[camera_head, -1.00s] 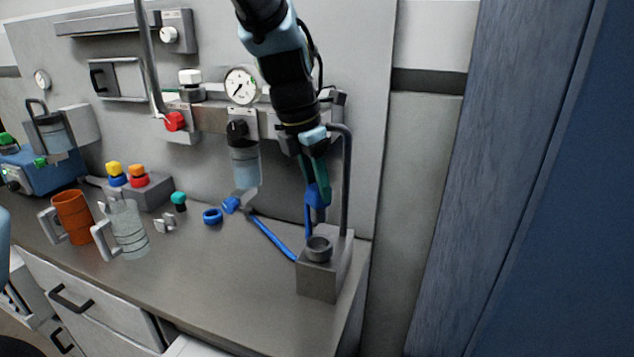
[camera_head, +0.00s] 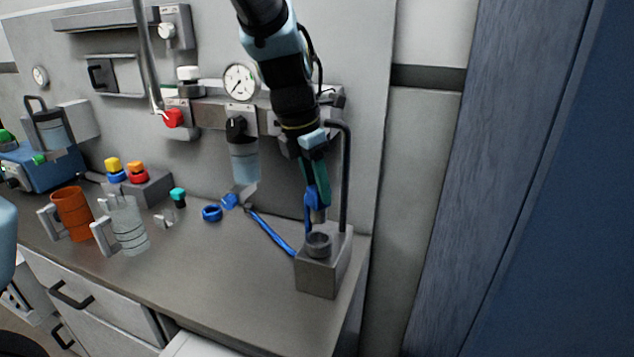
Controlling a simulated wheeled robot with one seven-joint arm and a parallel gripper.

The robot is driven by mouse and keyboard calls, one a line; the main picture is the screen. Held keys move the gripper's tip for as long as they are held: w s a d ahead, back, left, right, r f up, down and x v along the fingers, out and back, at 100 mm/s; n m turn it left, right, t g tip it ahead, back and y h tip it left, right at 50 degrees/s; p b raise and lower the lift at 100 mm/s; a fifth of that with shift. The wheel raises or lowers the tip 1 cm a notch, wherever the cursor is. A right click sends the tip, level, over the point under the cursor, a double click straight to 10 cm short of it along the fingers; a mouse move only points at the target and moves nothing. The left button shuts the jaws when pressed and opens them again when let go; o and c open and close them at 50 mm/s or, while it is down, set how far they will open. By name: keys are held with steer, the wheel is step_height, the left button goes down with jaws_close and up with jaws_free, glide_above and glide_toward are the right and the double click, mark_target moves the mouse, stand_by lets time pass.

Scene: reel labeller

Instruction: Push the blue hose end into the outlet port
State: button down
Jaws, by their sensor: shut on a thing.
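My gripper (camera_head: 317,184) is shut on the blue hose end (camera_head: 318,198), with the fingers pointing down. The hose end's grey tip (camera_head: 318,215) hangs upright just above the round grey outlet port (camera_head: 318,243) on top of a grey block. A small gap seems to lie between tip and port, though the exact depth alignment is hard to tell. The blue hose (camera_head: 268,232) runs from a blue fitting (camera_head: 229,201) across the bench and behind the block.
A grey bent pipe (camera_head: 346,180) rises behind the port block. A filter bowl (camera_head: 243,160) and a gauge (camera_head: 240,82) are on the wall panel. A blue ring (camera_head: 212,213), a clear jug (camera_head: 128,228) and an orange mug (camera_head: 73,213) stand on the bench to the left.

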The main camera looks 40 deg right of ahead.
mark_target(317, 217)
steer(key=shift+a+b+x, duration=0.25)
steer(key=shift+b+x, duration=0.3)
steer(key=shift+x, duration=0.55)
steer(key=shift+a+b+x, duration=0.25)
steer(key=shift+b+x, duration=0.25)
steer(key=shift+x, duration=0.55)
steer(key=shift+a+b+x, duration=0.3)
steer(key=shift+b+x, duration=0.25)
steer(key=shift+x, duration=0.55)
steer(key=shift+a+f+p, duration=0.1)
steer(key=shift+f+p, duration=0.6)
steer(key=shift+p, duration=0.55)
stand_by(1.1)
steer(key=shift+c, duration=1.7)
jaws_free()
steer(key=shift+r, duration=0.1)
steer(key=v, duration=1)
steer(key=shift+r, duration=0.35)
